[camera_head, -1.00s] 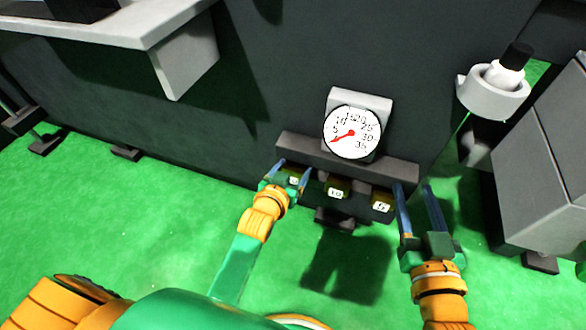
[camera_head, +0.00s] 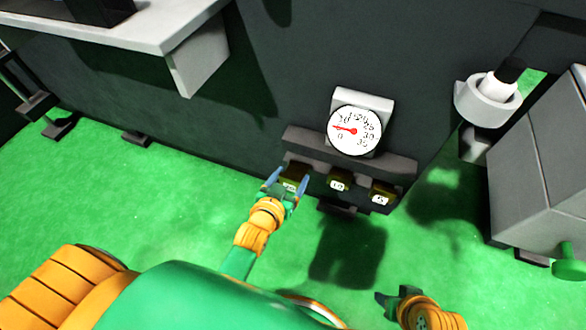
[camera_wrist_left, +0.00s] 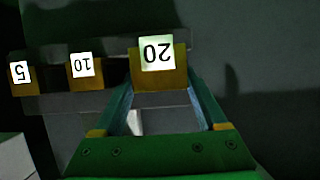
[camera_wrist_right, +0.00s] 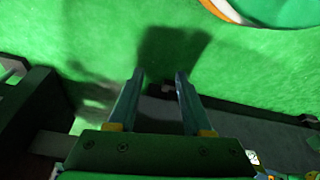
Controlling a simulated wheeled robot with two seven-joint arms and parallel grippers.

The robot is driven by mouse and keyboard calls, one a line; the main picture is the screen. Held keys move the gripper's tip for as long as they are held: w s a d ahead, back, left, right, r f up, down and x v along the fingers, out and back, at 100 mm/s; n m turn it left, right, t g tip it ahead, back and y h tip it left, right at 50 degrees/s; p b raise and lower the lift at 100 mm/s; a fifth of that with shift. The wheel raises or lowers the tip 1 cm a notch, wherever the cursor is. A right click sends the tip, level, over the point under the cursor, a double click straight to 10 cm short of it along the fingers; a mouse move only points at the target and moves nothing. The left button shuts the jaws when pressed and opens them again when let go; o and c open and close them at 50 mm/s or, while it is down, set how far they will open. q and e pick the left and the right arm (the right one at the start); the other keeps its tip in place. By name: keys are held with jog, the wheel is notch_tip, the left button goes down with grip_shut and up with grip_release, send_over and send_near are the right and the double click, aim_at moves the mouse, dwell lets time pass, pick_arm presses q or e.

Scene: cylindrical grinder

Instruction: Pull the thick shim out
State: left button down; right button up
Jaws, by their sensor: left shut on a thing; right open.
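The thick shim, an olive block labelled 20 (camera_head: 292,184), is at the left end of the dark slotted bar (camera_head: 400,167). My left gripper (camera_head: 287,180) is shut on it, one finger on each side. In the left wrist view the 20 block (camera_wrist_left: 160,76) sits between the fingers, standing out from the bar; how much is still inside is hidden. The shims labelled 10 (camera_head: 338,183) and 5 (camera_head: 381,198) are in the bar to its right. My right gripper (camera_wrist_right: 160,78) is open and empty, low over the green floor.
A round dial gauge (camera_head: 354,130) is mounted above the bar, its red needle pointing left. A grey shelf (camera_head: 140,28) juts out at upper left. A bottle in a ring holder (camera_head: 487,100) and a grey cabinet (camera_head: 545,170) stand at right. The floor in front is clear.

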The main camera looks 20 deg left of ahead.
pick_arm(q)
jog(key=shift+s+f, duration=0.15)
jog(key=shift+f, duration=0.05)
pick_arm(e)
jog(key=shift+s+f, duration=0.15)
jog(key=shift+f, duration=0.05)
pick_arm(q)
jog(key=shift+c, duration=0.7)
grip_release()
jog(key=shift+o, duration=0.7)
jog(key=shift+s+r, duration=0.2)
jog(key=shift+r, duration=0.1)
jog(key=p+v, duration=0.3)
jog(key=v, duration=0.3)
jog(key=shift+s, duration=0.35)
pick_arm(e)
notch_tip(320, 180, down, 7)
jog(key=s, duration=0.1)
jog(key=shift+s+d+f+g, duration=0.15)
jog(key=shift+s+d+g, duration=0.05)
jog(key=shift+g, duration=0.2)
pick_arm(q)
jog(key=shift+r, duration=0.1)
